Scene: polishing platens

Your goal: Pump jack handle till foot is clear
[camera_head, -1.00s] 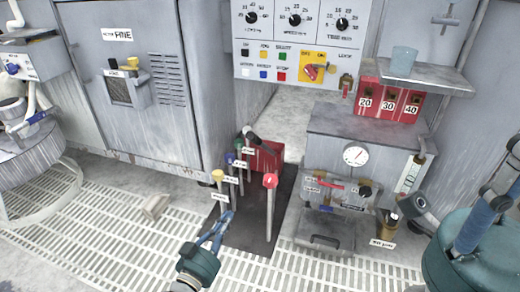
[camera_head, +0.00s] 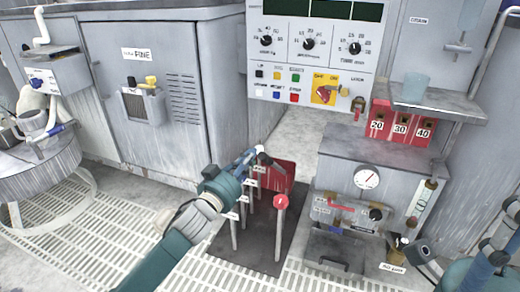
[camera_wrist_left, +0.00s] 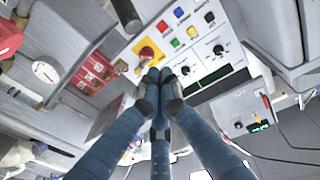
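The red jack body (camera_head: 282,174) stands on a dark mat behind a row of upright levers. A short handle with a pale end (camera_head: 262,149) leans from the jack, and the gripper partly covers it. My left gripper (camera_head: 254,157) reaches in from the left, with its fingertips close to the handle's end. I cannot tell if they touch it. In the left wrist view its fingertips (camera_wrist_left: 155,76) meet, with nothing visible between them. A dark rod (camera_wrist_left: 126,14) shows beyond them. I cannot make out the foot.
A red-knobbed lever (camera_head: 281,202) stands upright at the mat's front right; other levers are partly hidden by my left arm. A grey unit with a gauge (camera_head: 367,178) stands at right. The grey cabinet (camera_head: 147,110) is at left, and the control panel (camera_head: 310,60) is behind.

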